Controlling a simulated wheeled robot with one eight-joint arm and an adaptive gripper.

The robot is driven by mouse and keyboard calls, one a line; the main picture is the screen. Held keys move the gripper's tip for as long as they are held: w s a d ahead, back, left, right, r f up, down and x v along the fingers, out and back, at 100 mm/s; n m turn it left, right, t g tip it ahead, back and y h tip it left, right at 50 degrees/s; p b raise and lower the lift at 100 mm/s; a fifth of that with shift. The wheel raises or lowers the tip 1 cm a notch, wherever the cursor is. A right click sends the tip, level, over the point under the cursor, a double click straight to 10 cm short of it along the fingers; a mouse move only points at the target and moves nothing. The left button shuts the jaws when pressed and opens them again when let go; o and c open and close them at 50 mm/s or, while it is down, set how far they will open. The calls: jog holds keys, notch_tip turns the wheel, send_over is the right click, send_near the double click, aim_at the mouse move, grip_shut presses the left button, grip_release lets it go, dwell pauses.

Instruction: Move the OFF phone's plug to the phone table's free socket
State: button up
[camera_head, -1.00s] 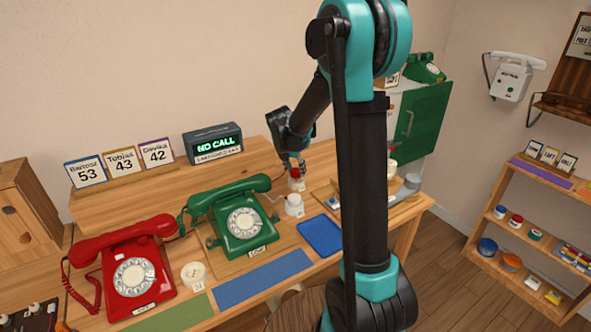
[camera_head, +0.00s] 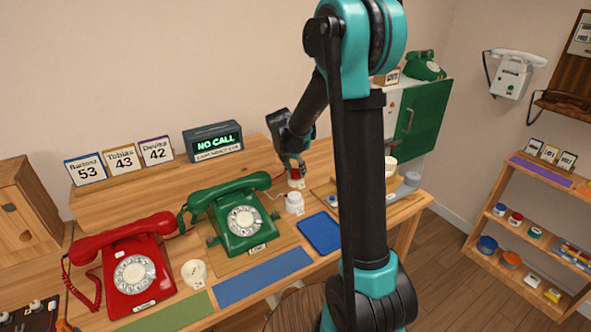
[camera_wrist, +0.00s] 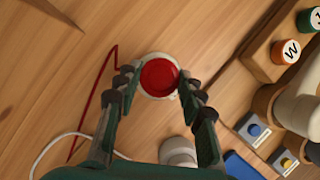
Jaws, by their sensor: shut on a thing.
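My gripper (camera_head: 294,167) has its fingers closed around a red plug (camera_wrist: 159,77), which also shows in the head view (camera_head: 296,171). A white round socket (camera_head: 297,183) shows under the plug, with its pale rim around the red top in the wrist view. I cannot tell whether the plug is fully seated or slightly raised. A second white socket (camera_head: 294,203) with a white cord stands just in front. Another white socket (camera_head: 194,271) with dark holes on top stands between the red phone (camera_head: 134,272) and the green phone (camera_head: 240,217). Their small labels are hard to read.
A blue tray (camera_head: 320,232) lies right of the sockets. Number cards (camera_head: 122,159) and a NO CALL display (camera_head: 214,143) stand behind the phones. A wooden board with lettered knobs (camera_wrist: 285,52) is close at the gripper's right. Bare wood lies left of it.

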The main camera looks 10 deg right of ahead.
jog(key=o, duration=1.1)
jog(key=v, duration=1.2)
